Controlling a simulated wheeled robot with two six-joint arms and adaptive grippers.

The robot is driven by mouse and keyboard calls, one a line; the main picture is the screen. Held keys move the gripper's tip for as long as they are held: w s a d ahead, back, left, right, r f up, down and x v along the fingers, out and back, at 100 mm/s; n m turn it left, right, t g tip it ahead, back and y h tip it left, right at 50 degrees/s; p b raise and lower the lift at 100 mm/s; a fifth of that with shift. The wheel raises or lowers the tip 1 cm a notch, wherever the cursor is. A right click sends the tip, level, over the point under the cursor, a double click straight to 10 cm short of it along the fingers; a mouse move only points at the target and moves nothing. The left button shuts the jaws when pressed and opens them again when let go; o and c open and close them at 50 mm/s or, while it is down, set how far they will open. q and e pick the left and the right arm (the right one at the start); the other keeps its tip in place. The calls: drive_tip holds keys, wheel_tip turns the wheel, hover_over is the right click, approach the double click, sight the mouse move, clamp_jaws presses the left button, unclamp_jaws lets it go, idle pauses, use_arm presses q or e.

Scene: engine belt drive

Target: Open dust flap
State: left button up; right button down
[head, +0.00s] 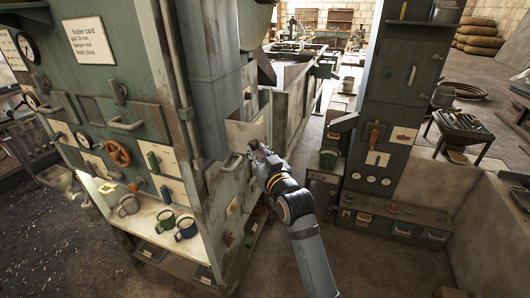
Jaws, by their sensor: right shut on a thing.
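A pale panel that looks like the dust flap (238,134) is on the narrow right side of the tall green cabinet, below the grey duct. My right gripper (253,147) is at the lower right edge of this panel, shut on a small part there. The fingers hide that part, and I cannot tell how far the flap stands open. A metal handle (233,161) is just left of and below the gripper. My left gripper is out of view.
The green cabinet front (110,120) carries handles, gauges and a red handwheel (117,153). Mugs (186,227) stand on its lower shelf. A green post (385,150) with gauges and drawers stands to the right. Bare floor lies between them.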

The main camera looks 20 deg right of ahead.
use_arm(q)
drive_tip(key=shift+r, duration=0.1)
use_arm(e)
drive_tip(key=shift+a+r, duration=0.1)
drive_tip(key=shift+r, duration=0.45)
drive_tip(key=c, duration=1.5)
unclamp_jaws()
drive_tip(key=shift+w, duration=0.1)
drive_tip(key=o, duration=0.4)
drive_tip(key=shift+w+a+f, duration=0.2)
drive_tip(key=shift+w+a, duration=0.45)
drive_tip(key=shift+o, duration=0.4)
drive_tip(key=shift+w+a, duration=0.15)
drive_tip(key=shift+f, duration=0.1)
drive_tip(key=shift+s+d, duration=0.2)
drive_tip(key=shift+s, duration=0.05)
drive_tip(key=shift+c, duration=0.2)
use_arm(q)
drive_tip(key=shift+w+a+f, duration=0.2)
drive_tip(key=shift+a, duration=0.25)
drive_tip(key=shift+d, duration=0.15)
use_arm(e)
drive_tip(key=shift+f, duration=0.1)
